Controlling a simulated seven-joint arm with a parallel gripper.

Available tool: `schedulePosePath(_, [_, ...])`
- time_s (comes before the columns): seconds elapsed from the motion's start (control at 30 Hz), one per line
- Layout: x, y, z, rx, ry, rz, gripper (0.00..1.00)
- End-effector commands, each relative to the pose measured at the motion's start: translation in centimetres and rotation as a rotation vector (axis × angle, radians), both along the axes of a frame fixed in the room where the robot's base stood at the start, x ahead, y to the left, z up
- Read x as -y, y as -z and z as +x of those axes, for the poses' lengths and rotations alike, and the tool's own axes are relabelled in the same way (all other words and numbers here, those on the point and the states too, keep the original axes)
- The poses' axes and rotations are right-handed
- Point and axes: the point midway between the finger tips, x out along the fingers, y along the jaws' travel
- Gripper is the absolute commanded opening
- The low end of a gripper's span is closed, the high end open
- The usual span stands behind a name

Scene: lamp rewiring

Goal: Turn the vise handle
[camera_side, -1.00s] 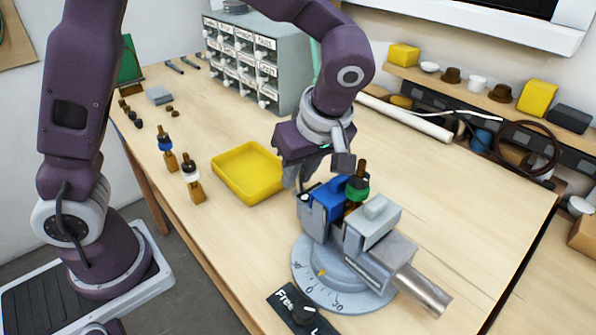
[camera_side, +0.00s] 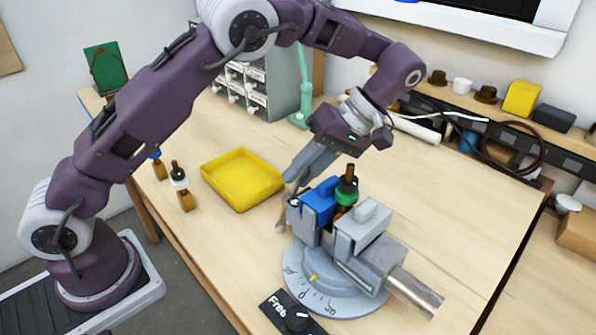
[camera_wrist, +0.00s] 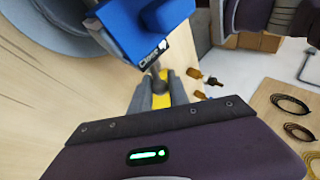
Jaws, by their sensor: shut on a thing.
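The vise (camera_side: 362,258) stands on a round grey base with a dial. Its blue jaw (camera_side: 317,203) and grey jaw are on either side of an amber bottle (camera_side: 346,190) with a green collar, which stands upright. The vise handle (camera_side: 282,226) is on the blue jaw's left side, its rounded end low. My gripper (camera_side: 292,176) reaches down from the upper right, its fingers slanted, and is shut on the handle. In the wrist view the gripper's fingers (camera_wrist: 159,92) flank the handle's dark ball (camera_wrist: 160,86), below the blue jaw marked "Close". The exact contact is partly hidden.
A yellow tray (camera_side: 243,180) lies left of the vise, and a white-collared amber bottle (camera_side: 183,190) stands left of it. A black "Free" switch plate (camera_side: 290,312) is in front of the vise. Drawers (camera_side: 250,88) stand behind. The table right of the vise is clear.

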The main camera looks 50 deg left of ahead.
Motion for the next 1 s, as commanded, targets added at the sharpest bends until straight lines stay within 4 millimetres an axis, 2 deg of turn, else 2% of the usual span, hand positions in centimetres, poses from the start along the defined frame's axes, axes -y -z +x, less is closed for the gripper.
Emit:
schedulePosePath(0.3, [0.22,0.19,0.41,-0.080,0.001,-0.005,0.00])
schedulePosePath(0.73, [0.29,0.18,0.43,-0.087,0.003,-0.008,0.00])
schedulePosePath(0.77, [0.30,0.18,0.43,-0.087,0.003,-0.008,0.25])
schedulePosePath(0.83, [0.27,0.20,0.44,-0.086,0.002,-0.007,0.39])
schedulePosePath(0.87, [0.25,0.20,0.44,-0.087,0.002,-0.006,0.43])
schedulePosePath(1.0, [0.17,0.22,0.45,-0.087,0.001,-0.004,0.43])
